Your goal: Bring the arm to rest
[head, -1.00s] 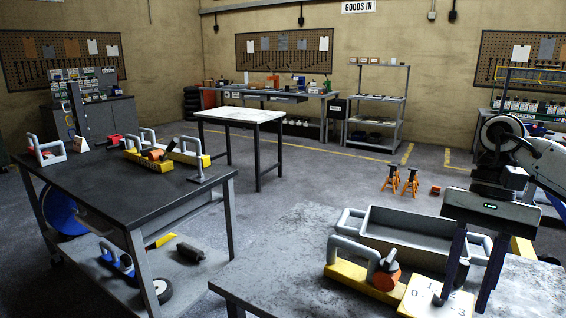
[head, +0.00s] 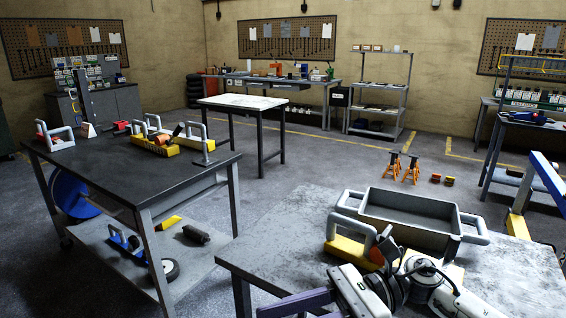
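My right arm comes in at the bottom right, low over the near worktable (head: 300,225). My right gripper (head: 295,303) points left at the bottom edge. I see nothing held in the visible part. A grey tray with side handles (head: 410,213) stands on this table beyond the arm. My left gripper is out of view.
A dark trolley bench (head: 125,170) on the left holds yellow handled blocks (head: 148,143) and, below, a small wheel (head: 168,270). Two orange jack stands (head: 393,166) stand on the floor behind. The near table's left part is clear. A blue and yellow frame (head: 545,178) stands right.

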